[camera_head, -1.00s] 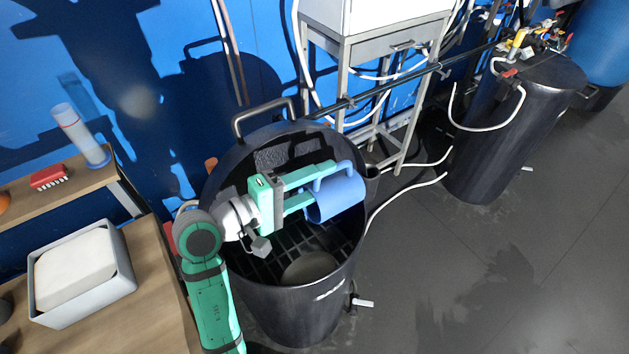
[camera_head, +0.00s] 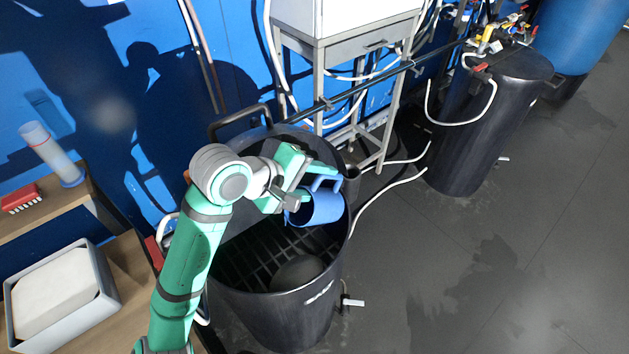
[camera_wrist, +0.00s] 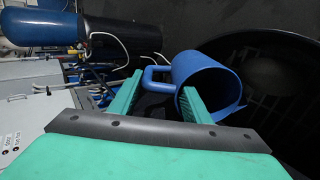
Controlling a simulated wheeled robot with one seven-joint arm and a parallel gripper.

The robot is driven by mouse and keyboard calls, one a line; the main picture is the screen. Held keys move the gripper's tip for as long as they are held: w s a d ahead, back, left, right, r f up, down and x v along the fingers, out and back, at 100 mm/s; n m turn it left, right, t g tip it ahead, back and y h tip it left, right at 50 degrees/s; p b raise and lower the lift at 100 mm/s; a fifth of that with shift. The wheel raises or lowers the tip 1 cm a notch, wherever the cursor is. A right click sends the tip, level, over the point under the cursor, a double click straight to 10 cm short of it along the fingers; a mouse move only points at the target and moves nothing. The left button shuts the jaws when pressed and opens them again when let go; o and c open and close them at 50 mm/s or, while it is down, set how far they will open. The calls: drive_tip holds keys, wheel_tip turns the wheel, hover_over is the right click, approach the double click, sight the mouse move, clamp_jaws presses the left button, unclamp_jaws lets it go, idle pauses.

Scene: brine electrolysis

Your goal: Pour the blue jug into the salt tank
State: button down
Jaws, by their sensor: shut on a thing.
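The blue jug (camera_head: 322,207) is held by its handle side over the right part of the open black salt tank (camera_head: 285,328), near the rim. My gripper (camera_head: 312,181) is shut on the jug. In the wrist view the jug (camera_wrist: 207,75) lies tilted between my green fingers (camera_wrist: 160,98), its mouth facing the camera side and its handle to the left. No liquid stream shows, and the jug's contents cannot be made out. Inside the tank a dark grid (camera_head: 240,258) and a dark rounded lump (camera_head: 297,272) show low down.
The raised tank lid handle (camera_head: 240,118) stands behind. A wooden bench with a grey bin (camera_head: 62,300) is at the left. A metal stand (camera_head: 345,50) is behind, with white hoses. Another black tank (camera_head: 487,120) is at the right. Floor on the right is clear.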

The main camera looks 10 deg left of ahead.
sight(326, 190)
drive_tip(key=w+f+g+y, duration=0.1)
drive_tip(key=d+g+y, duration=0.1)
drive_tip(key=g, duration=0.1)
drive_tip(key=shift+w+d+f+g+y, duration=0.2)
drive_tip(key=shift+w+f+g+y, duration=0.1)
drive_tip(key=shift+w+f, duration=0.1)
wheel_tip(326, 190, down, 2)
drive_tip(key=g+y, duration=0.3)
drive_tip(key=g, duration=0.1)
drive_tip(key=shift+w, duration=0.1)
drive_tip(key=shift+y, duration=0.3)
